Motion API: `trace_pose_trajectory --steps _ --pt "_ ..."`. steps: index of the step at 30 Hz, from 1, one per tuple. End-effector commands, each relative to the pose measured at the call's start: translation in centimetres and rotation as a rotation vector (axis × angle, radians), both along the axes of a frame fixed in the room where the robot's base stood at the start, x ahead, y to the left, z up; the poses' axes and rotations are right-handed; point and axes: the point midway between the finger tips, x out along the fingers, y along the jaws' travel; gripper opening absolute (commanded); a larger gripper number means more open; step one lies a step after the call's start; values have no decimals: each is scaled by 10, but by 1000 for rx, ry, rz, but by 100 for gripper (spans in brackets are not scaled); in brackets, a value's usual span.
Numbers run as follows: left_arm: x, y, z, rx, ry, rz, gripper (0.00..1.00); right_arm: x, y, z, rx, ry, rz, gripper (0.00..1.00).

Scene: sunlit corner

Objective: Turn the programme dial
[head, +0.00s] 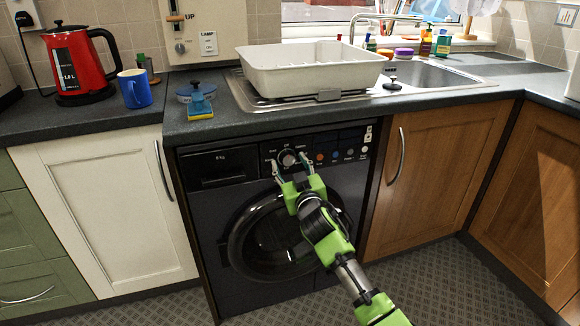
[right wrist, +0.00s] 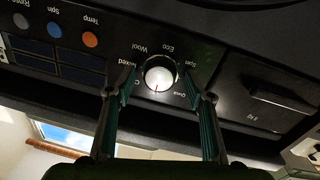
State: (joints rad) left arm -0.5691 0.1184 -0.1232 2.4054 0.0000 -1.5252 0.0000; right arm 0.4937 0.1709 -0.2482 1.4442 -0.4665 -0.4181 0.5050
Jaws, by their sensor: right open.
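The programme dial (head: 288,158) is a round silver-white knob on the upper panel of the black washing machine (head: 232,205). In the right wrist view the dial (right wrist: 159,78) shows a thin red mark on its face, with printed labels around it, upside down in this view. My right gripper (head: 290,166) is open in front of the panel, its fingers on either side of the dial. In the right wrist view my right gripper (right wrist: 162,82) has its fingertips left and right of the knob, with a gap on each side. Contact with the panel cannot be told. My left gripper is not in view.
Coloured buttons (head: 334,155) sit right of the dial, and a drawer (head: 214,166) is at its left. The worktop above holds a white basin (head: 312,68), a blue mug (head: 135,88) and a red kettle (head: 75,62). Wooden cupboard doors (head: 437,165) stand at the right.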

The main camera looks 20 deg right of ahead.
Motion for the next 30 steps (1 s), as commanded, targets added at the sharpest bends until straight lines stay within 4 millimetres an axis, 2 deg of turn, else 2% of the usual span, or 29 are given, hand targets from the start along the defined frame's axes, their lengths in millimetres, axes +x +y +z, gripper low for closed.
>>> trace_pose_trajectory --steps 8,9,13,14,23,30 --pt "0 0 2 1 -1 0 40 2 0 1 0 -1 1 49" --pt "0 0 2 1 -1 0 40 2 0 1 0 -1 1 46" --pt "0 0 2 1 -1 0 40 2 0 1 0 -1 1 12" --pt "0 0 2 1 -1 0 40 2 0 1 0 -1 1 10" --pt "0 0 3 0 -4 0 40 2 0 0 -20 -1 0 10" --pt "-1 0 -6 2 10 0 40 2 0 0 -126 -4 1 10"
